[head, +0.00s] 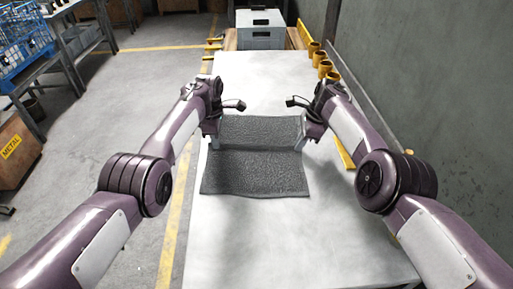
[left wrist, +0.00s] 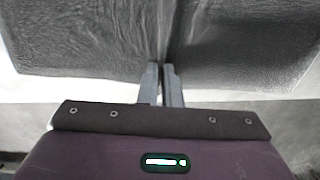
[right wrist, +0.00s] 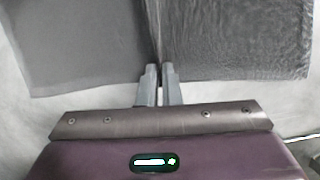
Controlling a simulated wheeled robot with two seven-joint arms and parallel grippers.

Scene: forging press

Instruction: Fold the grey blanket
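The grey blanket (head: 255,174) lies on the pale table, with a crosswise ridge between my two grippers that splits it into a far and a near part. It also shows in the left wrist view (left wrist: 80,35) and the right wrist view (right wrist: 235,40). My left gripper (head: 215,143) is at the blanket's left edge, its fingers (left wrist: 161,72) nearly together with the ridge pinched between the tips. My right gripper (head: 300,145) is at the right edge, its fingers (right wrist: 159,74) closed on the ridge in the same way. The exact height of the ridge is hard to tell.
The table (head: 290,240) is bare in front of and beyond the blanket. A grey box (head: 261,38) stands past its far end. Yellow cylinders (head: 325,68) line the far right edge, near a wall (head: 430,110). A shelf with a blue crate (head: 25,45) is at left.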

